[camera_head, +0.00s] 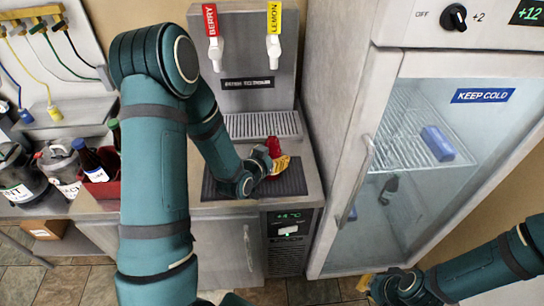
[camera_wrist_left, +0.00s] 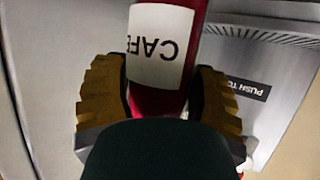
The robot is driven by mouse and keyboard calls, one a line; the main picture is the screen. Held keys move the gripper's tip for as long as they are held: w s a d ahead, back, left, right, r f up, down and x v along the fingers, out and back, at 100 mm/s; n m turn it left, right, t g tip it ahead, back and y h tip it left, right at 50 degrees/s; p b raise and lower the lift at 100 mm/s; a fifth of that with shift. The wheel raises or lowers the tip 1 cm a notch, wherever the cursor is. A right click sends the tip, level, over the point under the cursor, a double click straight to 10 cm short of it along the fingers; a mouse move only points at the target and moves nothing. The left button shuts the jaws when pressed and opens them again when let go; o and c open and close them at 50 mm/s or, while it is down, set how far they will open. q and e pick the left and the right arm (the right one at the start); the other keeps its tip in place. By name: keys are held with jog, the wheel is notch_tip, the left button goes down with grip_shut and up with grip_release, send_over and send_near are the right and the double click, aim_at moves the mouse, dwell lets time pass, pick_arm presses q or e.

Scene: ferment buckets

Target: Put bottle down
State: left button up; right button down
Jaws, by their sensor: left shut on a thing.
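A red bottle (camera_head: 273,147) stands out above the far side of my left gripper (camera_head: 276,163) in the head view, over the dark ribbed mat (camera_head: 294,179) below the taps. In the left wrist view the red bottle (camera_wrist_left: 158,103) has a white label with upside-down letters, partly cut off, starting "CAF". The yellow-brown finger pads of my left gripper (camera_wrist_left: 160,97) are closed on both sides of it. The bottle's base is hidden, so I cannot tell whether it touches the mat. My right gripper (camera_head: 367,284) is low at the right, its opening unclear.
A dispenser (camera_head: 245,60) with berry and lemon taps and a drip grate (camera_head: 262,126) stands behind the mat. A glass-door cooler (camera_head: 405,190) is close on the right. A red crate (camera_head: 104,188) with bottles and several buckets (camera_head: 20,180) are at the left.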

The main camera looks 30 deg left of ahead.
pick_arm(q)
jog(key=shift+r, duration=0.15)
jog(key=shift+f, duration=0.2)
jog(key=o, duration=1.3)
